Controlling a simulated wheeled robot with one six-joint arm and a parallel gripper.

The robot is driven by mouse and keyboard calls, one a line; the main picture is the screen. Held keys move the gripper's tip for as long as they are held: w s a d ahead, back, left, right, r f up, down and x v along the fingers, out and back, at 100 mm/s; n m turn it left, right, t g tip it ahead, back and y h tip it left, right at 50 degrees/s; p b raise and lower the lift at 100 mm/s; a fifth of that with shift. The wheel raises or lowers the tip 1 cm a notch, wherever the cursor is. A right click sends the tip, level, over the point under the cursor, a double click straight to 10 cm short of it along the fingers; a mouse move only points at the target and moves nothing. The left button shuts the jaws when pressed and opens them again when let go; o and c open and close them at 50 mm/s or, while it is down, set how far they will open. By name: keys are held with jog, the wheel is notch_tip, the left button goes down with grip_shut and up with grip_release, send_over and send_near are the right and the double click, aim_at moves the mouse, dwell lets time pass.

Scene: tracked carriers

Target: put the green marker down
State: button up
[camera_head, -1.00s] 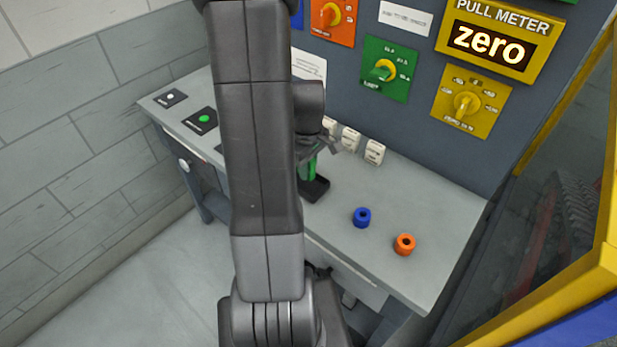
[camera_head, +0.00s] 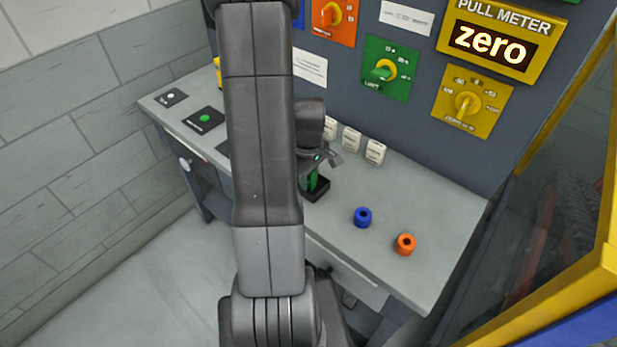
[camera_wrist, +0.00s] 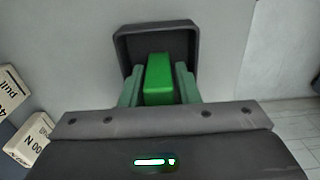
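The green marker (camera_wrist: 159,80) is a green block between my gripper's two pale green fingers in the wrist view. My gripper (camera_wrist: 159,88) looks shut on it, a finger against each side. In the head view my gripper (camera_head: 314,172) hangs over the desk, and the marker (camera_head: 312,183) shows partly below it. A black square holder (camera_head: 319,194) with a raised rim sits on the desk under the marker. It also shows in the wrist view (camera_wrist: 118,42). I cannot tell whether the marker touches the holder's floor.
White labelled blocks (camera_head: 350,139) stand behind the holder. The panel with knobs and the "zero" meter (camera_head: 490,47) rises at the back.

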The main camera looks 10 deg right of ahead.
notch_tip(320, 180, up, 12)
jog(key=shift+r, duration=0.2)
dwell(0.4)
jog(key=shift+f, duration=0.1)
notch_tip(320, 180, down, 12)
jog(key=shift+f, duration=0.1)
jog(key=shift+r, duration=0.9)
